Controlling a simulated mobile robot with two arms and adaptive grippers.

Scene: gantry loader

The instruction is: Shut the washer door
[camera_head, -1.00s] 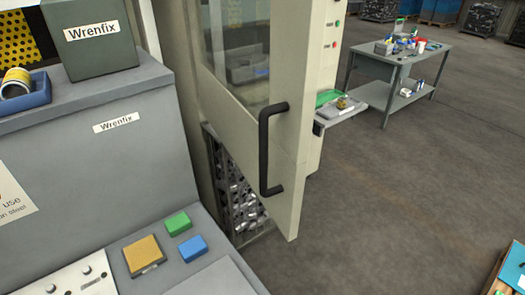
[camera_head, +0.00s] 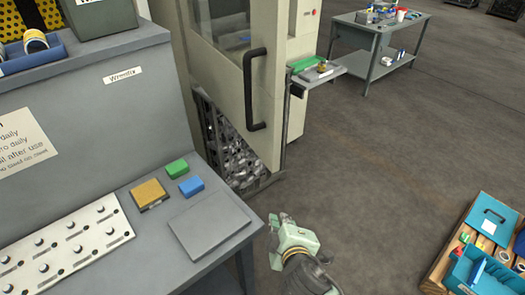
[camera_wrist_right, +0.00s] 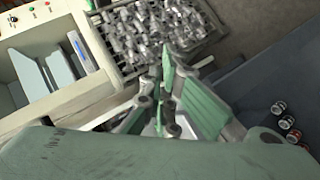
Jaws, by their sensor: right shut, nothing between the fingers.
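The washer door (camera_head: 237,90) is a tall beige panel with a window and a black vertical bar handle (camera_head: 255,90). In the head view it stands open, swung out from the pale machine. My right gripper (camera_head: 280,224), pale green, is low in the head view, in front of the door and below its handle, apart from both. It is shut and empty. Its green fingers (camera_wrist_right: 168,75) also show in the right wrist view, where the door handle cannot be made out. My left gripper is not in view.
A grey console (camera_head: 110,120) with a sloped panel stands close on the left. A crate of metal parts (camera_head: 228,150) sits behind the door's lower edge. A wooden tray with blue boxes (camera_head: 490,220) is at the lower right. Open floor lies between; a workbench (camera_head: 378,45) stands behind.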

